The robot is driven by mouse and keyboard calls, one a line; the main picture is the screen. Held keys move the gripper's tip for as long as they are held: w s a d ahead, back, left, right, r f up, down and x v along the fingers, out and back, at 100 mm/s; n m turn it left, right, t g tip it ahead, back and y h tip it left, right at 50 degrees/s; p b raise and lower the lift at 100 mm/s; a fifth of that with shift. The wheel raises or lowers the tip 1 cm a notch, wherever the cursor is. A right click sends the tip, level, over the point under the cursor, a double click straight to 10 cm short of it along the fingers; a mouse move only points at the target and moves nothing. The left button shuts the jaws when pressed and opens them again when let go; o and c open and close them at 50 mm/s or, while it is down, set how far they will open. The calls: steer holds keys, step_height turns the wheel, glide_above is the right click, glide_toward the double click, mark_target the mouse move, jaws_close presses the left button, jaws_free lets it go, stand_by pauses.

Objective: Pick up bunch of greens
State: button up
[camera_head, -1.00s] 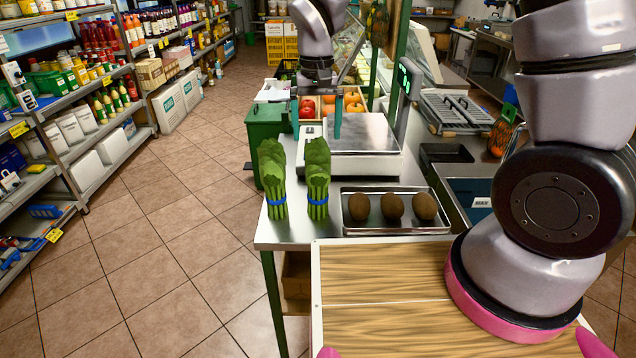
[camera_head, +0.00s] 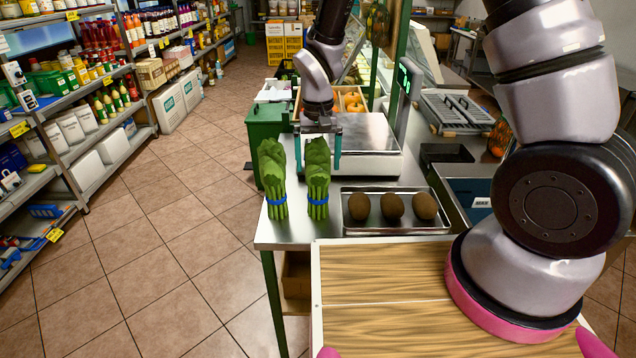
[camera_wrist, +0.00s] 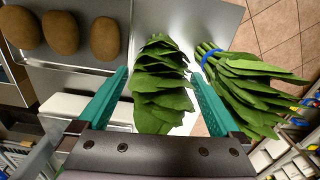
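Two bunches of greens stand side by side on the steel counter (camera_head: 350,213), each tied with a blue band. The right bunch (camera_head: 318,187) is directly below my gripper (camera_head: 317,160); the left bunch (camera_head: 272,187) is just beside it. In the wrist view, my gripper (camera_wrist: 160,88) is open, its two teal fingers on either side of one bunch (camera_wrist: 160,90), with gaps to the leaves. The other bunch (camera_wrist: 245,85) lies outside the fingers, close to one of them. The band of the bunch between the fingers is hidden in the wrist view.
A metal tray (camera_head: 398,230) with three brown kiwi-like fruits (camera_head: 392,207) sits right of the greens. A scale (camera_head: 362,135) stands behind, a green bin (camera_head: 266,128) behind left. A wooden board (camera_head: 385,300) is in front. The floor at left is open.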

jaws_close()
